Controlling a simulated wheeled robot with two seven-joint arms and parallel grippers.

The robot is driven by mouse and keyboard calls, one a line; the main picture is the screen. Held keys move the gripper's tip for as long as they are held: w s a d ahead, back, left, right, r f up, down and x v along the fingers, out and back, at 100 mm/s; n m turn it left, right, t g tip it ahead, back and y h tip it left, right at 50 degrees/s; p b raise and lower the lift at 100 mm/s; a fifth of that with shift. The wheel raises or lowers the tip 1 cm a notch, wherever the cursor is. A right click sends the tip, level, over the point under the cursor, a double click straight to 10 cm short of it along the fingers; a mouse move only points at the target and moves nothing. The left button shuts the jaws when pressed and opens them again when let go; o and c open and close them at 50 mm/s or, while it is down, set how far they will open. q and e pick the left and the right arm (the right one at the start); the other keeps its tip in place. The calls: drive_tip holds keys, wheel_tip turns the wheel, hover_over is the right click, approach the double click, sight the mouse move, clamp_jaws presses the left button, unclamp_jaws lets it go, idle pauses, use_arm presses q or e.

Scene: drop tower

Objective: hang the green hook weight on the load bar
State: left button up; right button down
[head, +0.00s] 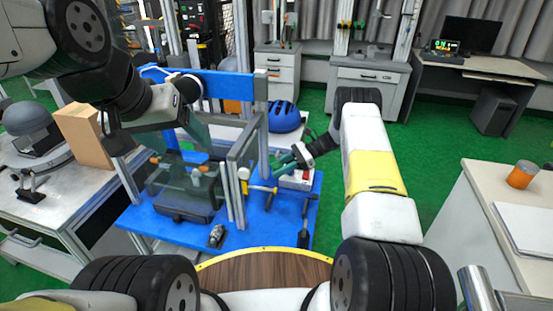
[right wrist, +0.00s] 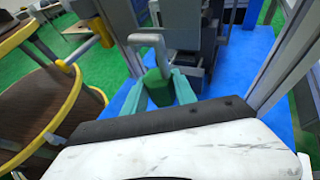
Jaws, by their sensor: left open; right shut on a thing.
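My right gripper (head: 284,162) is right of the metal frame, above the blue bench. In the right wrist view its teal fingers (right wrist: 158,92) are shut on the green hook weight (right wrist: 157,86). The grey hook of the weight stands up above the fingers and bends over to the left. My left gripper (head: 188,138) is open, with its teal fingers over the dark clear-walled box. I cannot tell for sure which part is the load bar; a blue crossbeam (head: 225,83) spans the top of the frame.
The metal frame (head: 241,150) stands on the blue bench (head: 145,222), close to both grippers. The dark box (head: 185,205) sits at its left. A blue helmet (head: 284,117) lies behind. A round wooden top with a yellow rim (head: 262,250) is in front.

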drive_tip(key=s+a, duration=0.2)
drive_tip(key=s, duration=0.5)
drive_tip(key=s+a+f, duration=0.1)
drive_tip(key=s+a, duration=0.1)
drive_tip(key=s, duration=0.5)
drive_tip(key=shift+s+a+f, duration=0.15)
drive_tip(key=shift+s+a, duration=0.1)
drive_tip(key=shift+a, duration=0.1)
idle(0.6)
drive_tip(key=c, duration=0.9)
unclamp_jaws()
drive_tip(key=shift+f, duration=0.1)
drive_tip(key=shift+d, duration=0.1)
